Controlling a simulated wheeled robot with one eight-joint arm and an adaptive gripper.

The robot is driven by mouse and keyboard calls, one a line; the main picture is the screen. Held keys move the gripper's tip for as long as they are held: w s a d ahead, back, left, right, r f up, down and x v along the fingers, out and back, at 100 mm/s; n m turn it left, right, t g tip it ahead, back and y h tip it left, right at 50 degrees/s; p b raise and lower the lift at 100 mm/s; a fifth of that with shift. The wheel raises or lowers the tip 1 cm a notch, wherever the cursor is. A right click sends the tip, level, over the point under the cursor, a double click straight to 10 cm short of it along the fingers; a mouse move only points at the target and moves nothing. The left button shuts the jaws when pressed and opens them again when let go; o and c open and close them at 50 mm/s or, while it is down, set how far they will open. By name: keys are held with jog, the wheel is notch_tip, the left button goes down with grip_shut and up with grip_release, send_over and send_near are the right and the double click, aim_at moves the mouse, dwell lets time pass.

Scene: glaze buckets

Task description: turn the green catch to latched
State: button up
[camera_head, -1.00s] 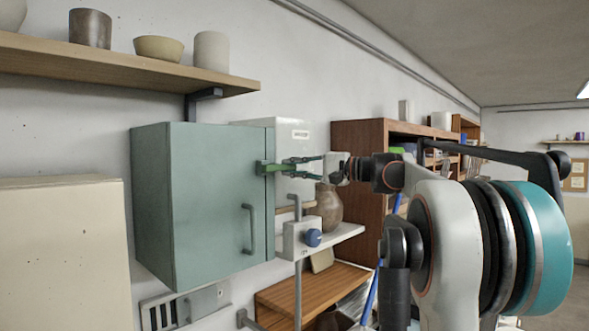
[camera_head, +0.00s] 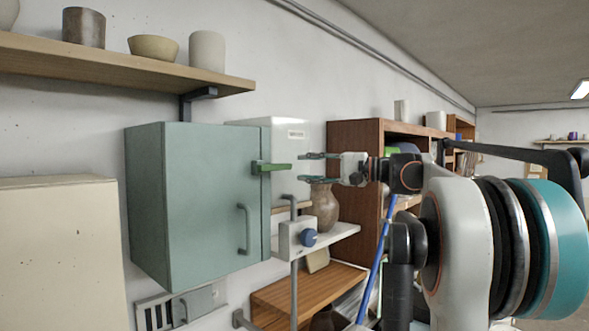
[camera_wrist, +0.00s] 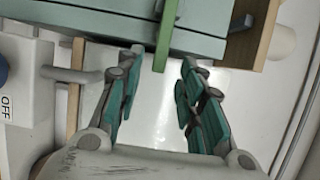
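The green catch (camera_head: 271,167) is a bar on the upper right edge of the grey-green cabinet's door (camera_head: 215,205). It lies about level in the head view, its free end toward my gripper. In the wrist view the catch (camera_wrist: 165,38) points down toward the gap between my fingers. My gripper (camera_head: 307,168) is open and empty, with its teal fingertips just right of the catch and apart from it. It also shows in the wrist view (camera_wrist: 157,75), one finger on each side of the gap.
A white box with a blue knob (camera_head: 309,237) sits below right of the cabinet. A brown vase (camera_head: 323,208) stands on a small white shelf behind. A wall shelf (camera_head: 120,68) with pots hangs above. Wooden shelving (camera_head: 350,165) stands behind my gripper.

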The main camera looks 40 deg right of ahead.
jog(key=v, duration=0.6)
dwell(0.4)
